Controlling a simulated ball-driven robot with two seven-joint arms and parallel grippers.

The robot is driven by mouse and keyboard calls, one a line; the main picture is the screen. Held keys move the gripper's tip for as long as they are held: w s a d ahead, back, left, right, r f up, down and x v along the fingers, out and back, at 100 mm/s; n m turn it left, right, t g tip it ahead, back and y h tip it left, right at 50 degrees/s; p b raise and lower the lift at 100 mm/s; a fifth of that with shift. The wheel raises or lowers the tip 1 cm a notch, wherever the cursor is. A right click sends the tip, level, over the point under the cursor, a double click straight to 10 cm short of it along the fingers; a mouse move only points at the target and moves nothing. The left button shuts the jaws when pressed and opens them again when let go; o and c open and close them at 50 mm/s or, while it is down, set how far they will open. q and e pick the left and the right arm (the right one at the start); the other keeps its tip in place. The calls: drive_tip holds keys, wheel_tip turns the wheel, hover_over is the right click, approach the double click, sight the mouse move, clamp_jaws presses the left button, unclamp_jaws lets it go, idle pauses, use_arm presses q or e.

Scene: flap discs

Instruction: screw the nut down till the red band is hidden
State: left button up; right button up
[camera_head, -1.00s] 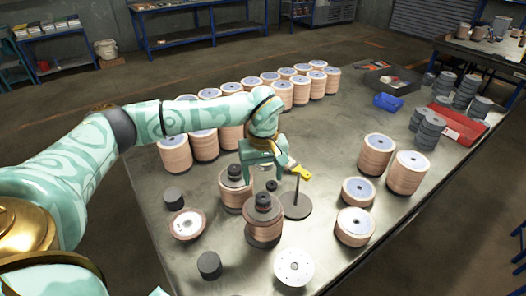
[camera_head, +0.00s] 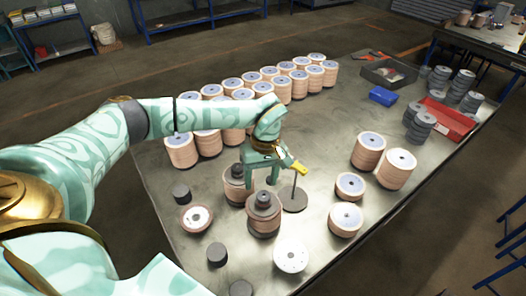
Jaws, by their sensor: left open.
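Each has a dark stepped piece on top, the front nut (camera_head: 263,199) and the rear nut (camera_head: 236,171). My left gripper (camera_head: 265,181) is open, pointing down, behind the front nut and to the right of the rear one. A small dark piece (camera_head: 271,181) shows between its fingers; I cannot tell whether they touch it. No red band can be made out. My right gripper is not in view.
A thin rod on a dark round base (camera_head: 294,200) stands just right of the gripper, with a yellow item (camera_head: 299,168) above it. A white disc (camera_head: 291,256), dark cylinders (camera_head: 217,254) and more disc stacks (camera_head: 369,153) surround it. A blue box (camera_head: 383,96) lies farther back.

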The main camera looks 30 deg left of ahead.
use_arm(q)
drive_tip(key=f+n+p, duration=0.1)
drive_tip(key=p, duration=0.1)
drive_tip(key=n+t+b, duration=0.2)
drive_tip(key=b, duration=0.5)
hover_over(264, 196)
wheel_tip(264, 196, down, 8)
drive_tip(key=shift+r, duration=0.15)
drive_tip(key=shift+f+b, duration=0.85)
drive_tip(key=shift+f, duration=0.8)
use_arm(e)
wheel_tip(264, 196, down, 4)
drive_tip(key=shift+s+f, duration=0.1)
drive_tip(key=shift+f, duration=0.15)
use_arm(q)
drive_tip(key=shift+n, duration=0.3)
